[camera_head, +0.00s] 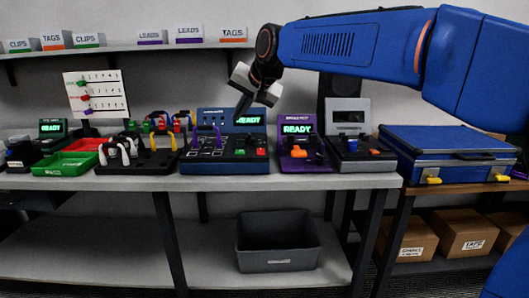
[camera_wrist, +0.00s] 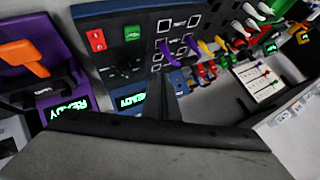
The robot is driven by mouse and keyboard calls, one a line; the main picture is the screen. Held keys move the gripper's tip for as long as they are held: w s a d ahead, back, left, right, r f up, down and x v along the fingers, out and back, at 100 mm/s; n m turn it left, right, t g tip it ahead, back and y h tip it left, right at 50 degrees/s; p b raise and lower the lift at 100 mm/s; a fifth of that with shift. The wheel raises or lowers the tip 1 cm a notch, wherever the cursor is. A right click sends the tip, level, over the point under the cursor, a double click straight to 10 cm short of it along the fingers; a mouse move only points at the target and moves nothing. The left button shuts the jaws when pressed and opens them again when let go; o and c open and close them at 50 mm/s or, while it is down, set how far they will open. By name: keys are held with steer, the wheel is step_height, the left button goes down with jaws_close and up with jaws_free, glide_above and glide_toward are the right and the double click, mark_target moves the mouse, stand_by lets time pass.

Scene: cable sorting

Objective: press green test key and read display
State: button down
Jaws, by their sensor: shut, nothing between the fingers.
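The blue test unit (camera_head: 220,168) stands on the bench in the middle of the head view. Its green key (camera_wrist: 132,33) sits beside a red key (camera_wrist: 97,40) near the top of the wrist view. The unit's display (camera_head: 254,120) glows green; "READY" is partly hidden behind my gripper (camera_head: 240,118). The display also shows in the wrist view (camera_wrist: 130,102), upside down. My gripper is shut and empty, in front of the display and above the keys, apart from them. Its grey body covers the bottom of the wrist view.
A purple unit (camera_head: 286,150) reading "READY" and a grey device (camera_head: 348,135) stand to the right. A black rack of leads (camera_head: 140,160) and a green tray (camera_head: 68,164) stand left. A blue case (camera_head: 450,145) lies far right. A grey bin (camera_head: 278,245) is below.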

mark_target(242, 152)
steer(key=shift+w+d+r, duration=0.15)
steer(key=shift+w+d, duration=0.05)
steer(key=shift+w, duration=0.05)
steer(key=shift+f, duration=4.45)
steer(key=shift+f, duration=0.15)
steer(key=shift+f, duration=0.2)
steer(key=shift+f, duration=0.4)
steer(key=shift+r, duration=0.8)
